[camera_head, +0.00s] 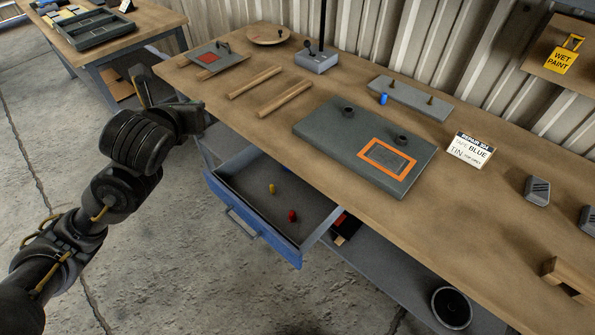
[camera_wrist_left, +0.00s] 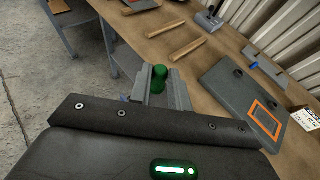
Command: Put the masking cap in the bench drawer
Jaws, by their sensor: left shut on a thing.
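A green cap (camera_wrist_left: 160,73) sits between the two fingers of my left gripper (camera_wrist_left: 163,84) in the left wrist view; the gripper is shut on it. In the head view my left gripper (camera_head: 190,112) is up and to the left of the open drawer, near the bench's front edge; the cap is hidden there. The blue-fronted bench drawer (camera_head: 262,233) is pulled out below the bench top. A yellow cap (camera_head: 272,188) and a red cap (camera_head: 292,215) lie inside it, apart from each other. A blue cap (camera_head: 383,98) stands on the bench by a grey block. My right gripper is not in view.
On the bench (camera_head: 240,123) are a grey panel with an orange frame (camera_head: 350,165), wooden strips (camera_head: 285,99), a grey pegged block (camera_head: 412,97) and a sign (camera_head: 470,150). A shelf below holds a dark round container (camera_head: 452,307).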

